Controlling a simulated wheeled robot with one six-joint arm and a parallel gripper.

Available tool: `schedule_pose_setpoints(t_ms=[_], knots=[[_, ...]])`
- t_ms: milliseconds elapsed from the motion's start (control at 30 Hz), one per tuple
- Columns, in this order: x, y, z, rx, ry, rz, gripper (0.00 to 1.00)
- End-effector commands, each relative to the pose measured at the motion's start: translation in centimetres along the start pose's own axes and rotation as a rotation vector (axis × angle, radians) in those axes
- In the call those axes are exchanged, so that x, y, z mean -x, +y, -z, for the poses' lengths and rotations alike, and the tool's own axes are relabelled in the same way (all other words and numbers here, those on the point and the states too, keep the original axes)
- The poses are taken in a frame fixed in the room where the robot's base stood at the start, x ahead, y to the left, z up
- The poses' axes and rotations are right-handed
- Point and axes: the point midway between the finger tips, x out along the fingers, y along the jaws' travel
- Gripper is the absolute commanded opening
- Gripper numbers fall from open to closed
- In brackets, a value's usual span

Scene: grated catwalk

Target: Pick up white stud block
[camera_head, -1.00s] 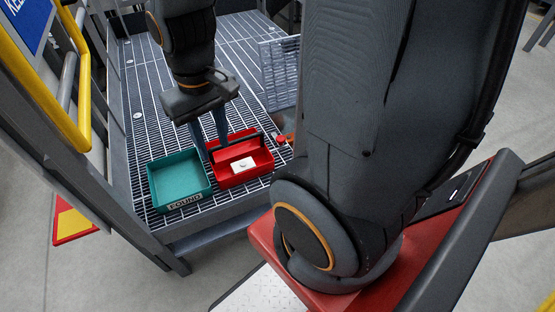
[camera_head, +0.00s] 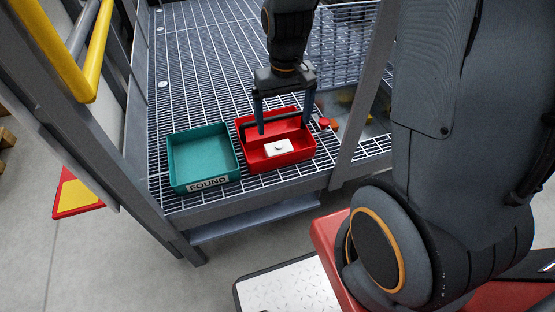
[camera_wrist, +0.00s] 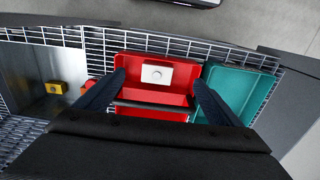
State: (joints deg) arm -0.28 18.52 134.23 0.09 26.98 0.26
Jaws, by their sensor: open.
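The white stud block (camera_head: 279,147) lies inside the red tray (camera_head: 297,157), which has a dark handle bar across it. In the wrist view the white block (camera_wrist: 157,75) shows a small round stud on top and lies near the tray's far side. My gripper (camera_head: 284,128) is open and empty, pointing down over the red tray, behind the block in the head view. In the wrist view its two dark fingers (camera_wrist: 157,97) are spread either side of the tray's handle, with the block beyond the tips. Nothing visible touches the block.
A teal tray (camera_head: 203,157) labelled FOUND stands left of the red tray on the grated catwalk (camera_head: 205,70). A red and orange item (camera_head: 325,123) lies right of the red tray. A yellow block (camera_wrist: 57,88) shows in the wrist view. Yellow railing (camera_head: 90,45) stands at left.

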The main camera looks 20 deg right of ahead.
Motion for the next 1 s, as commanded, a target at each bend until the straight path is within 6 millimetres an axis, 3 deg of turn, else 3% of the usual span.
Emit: schedule_pose_setpoints(t_ms=[33, 200, 400, 767, 1000], knots=[[-2.8, 0.0, 1.2, 0.0, -0.003, 0.0, 0.88], [-7.0, 0.0, 3.6, 0.001, -0.006, -0.001, 0.88], [-9.0, 0.0, 4.7, 0.001, -0.005, -0.001, 0.88], [-12.1, 0.1, 4.6, 0.001, -0.006, -0.001, 0.88], [-15.4, 0.2, 4.3, 0.001, -0.008, -0.001, 0.88]])
